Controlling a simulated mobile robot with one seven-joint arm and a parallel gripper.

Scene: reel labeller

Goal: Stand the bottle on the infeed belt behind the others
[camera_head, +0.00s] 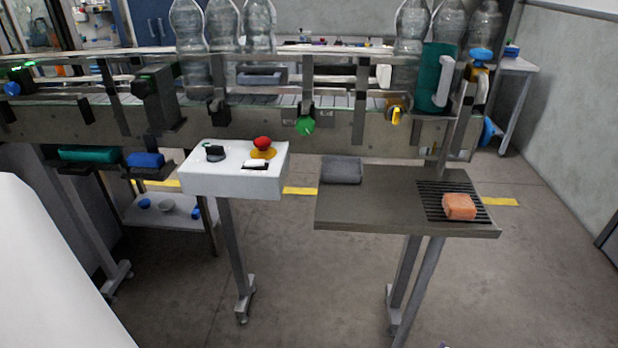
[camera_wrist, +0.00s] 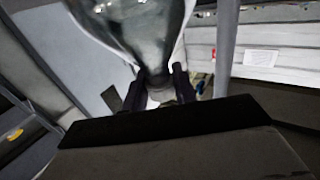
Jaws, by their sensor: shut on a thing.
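In the wrist view my gripper (camera_wrist: 160,90) is shut on a clear bottle (camera_wrist: 145,32), with its two dark fingers either side of the narrow neck. The wide body of the bottle extends past the fingertips to the top edge of the picture, and its far end is cut off. In the head view the infeed belt (camera_head: 289,101) runs across behind metal rails. I cannot make out my gripper in the head view.
A white control box (camera_head: 232,184) with a red button (camera_head: 262,143) stands before the belt.

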